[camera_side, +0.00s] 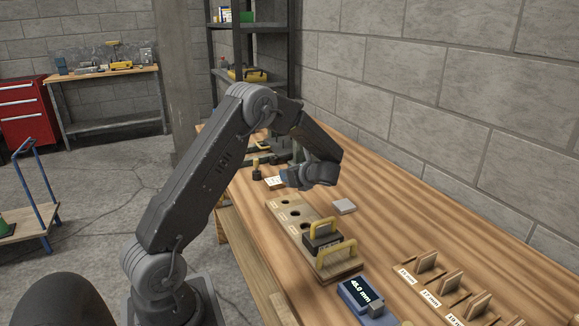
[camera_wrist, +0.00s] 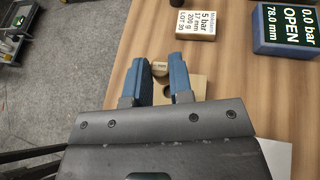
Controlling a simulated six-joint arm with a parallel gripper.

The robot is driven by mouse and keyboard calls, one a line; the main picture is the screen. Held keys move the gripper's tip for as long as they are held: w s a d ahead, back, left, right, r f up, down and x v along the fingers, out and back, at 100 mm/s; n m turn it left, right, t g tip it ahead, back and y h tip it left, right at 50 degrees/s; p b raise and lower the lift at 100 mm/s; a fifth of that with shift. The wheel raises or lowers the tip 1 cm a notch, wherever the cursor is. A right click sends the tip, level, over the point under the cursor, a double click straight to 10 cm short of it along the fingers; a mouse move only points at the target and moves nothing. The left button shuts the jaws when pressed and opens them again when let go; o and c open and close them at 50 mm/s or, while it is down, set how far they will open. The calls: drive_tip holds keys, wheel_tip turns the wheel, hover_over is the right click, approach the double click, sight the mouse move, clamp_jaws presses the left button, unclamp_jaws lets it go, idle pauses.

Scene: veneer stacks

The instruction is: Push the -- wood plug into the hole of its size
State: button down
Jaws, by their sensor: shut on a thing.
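My gripper (camera_wrist: 159,72) has its two blue fingers shut on a small round tan wood plug (camera_wrist: 159,68), whose top shows between the fingertips. The mark on the plug is too small to read. In the side view my gripper (camera_side: 287,178) is low over the bench, near the far end of the wooden hole board (camera_side: 272,207), and the plug cannot be made out there. The board has several round holes in a row. In the wrist view part of a pale wood piece with a dark hole (camera_wrist: 167,90) shows between the fingers.
Slotted wood pieces (camera_side: 450,283) sit at the right.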

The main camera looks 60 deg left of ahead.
sight(289, 204)
drive_tip(key=shift+f, duration=3.15)
drive_tip(key=shift+f, duration=1.15)
drive_tip(key=c, duration=0.9)
unclamp_jaws()
drive_tip(key=shift+d+f, duration=0.1)
drive_tip(key=shift+c, duration=0.2)
drive_tip(key=v, duration=0.7)
drive_tip(key=shift+w+d+r, duration=0.1)
drive_tip(key=shift+r, duration=0.2)
drive_tip(key=shift+d, duration=0.1)
